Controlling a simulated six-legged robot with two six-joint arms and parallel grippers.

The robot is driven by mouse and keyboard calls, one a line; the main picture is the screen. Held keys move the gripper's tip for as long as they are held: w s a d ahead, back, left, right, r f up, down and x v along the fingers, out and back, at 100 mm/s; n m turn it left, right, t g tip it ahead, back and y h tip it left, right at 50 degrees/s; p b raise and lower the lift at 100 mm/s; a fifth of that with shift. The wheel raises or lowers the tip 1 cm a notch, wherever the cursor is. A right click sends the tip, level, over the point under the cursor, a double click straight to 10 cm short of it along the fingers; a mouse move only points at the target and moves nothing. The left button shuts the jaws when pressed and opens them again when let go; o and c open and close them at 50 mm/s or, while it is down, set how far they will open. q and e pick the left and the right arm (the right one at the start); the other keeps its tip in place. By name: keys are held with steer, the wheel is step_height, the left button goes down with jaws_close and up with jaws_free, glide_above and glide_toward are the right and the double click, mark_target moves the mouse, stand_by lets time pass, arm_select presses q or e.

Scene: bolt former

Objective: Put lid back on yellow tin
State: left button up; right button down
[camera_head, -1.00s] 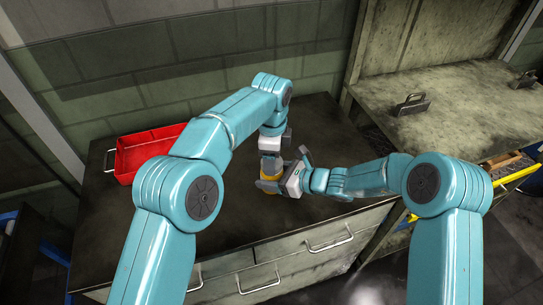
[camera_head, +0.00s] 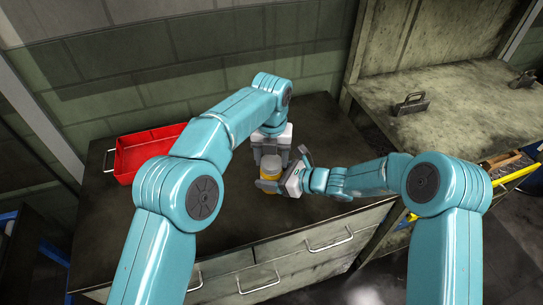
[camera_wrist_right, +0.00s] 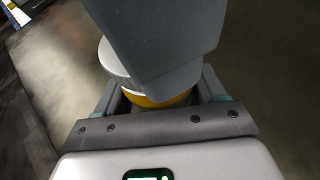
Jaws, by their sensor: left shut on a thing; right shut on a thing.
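The yellow tin (camera_head: 268,181) stands upright on the dark bench top near its front edge, partly hidden by my right gripper. The pale lid (camera_head: 270,163) is at the top of the tin. In the right wrist view the lid (camera_wrist_right: 113,62) shows just above the yellow wall (camera_wrist_right: 160,101); whether it is fully seated cannot be told. My left gripper (camera_head: 270,158) points down from above and is shut on the lid. My right gripper (camera_head: 274,183) comes from the right and is shut on the tin's body. The left gripper hides much of the tin in the wrist view.
A red tray (camera_head: 147,152) sits at the back left of the bench. The bench top (camera_head: 110,220) is clear around the tin. A brick wall stands behind, and drawers with handles (camera_head: 330,243) are at the front. A worn metal bench (camera_head: 450,110) is at the right.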

arm_select(q)
steer(key=o, duration=1)
steer(key=shift+s, duration=0.1)
steer(key=shift+d+r, duration=0.15)
steer(key=shift+r, duration=2.15)
steer(key=shift+c, duration=0.4)
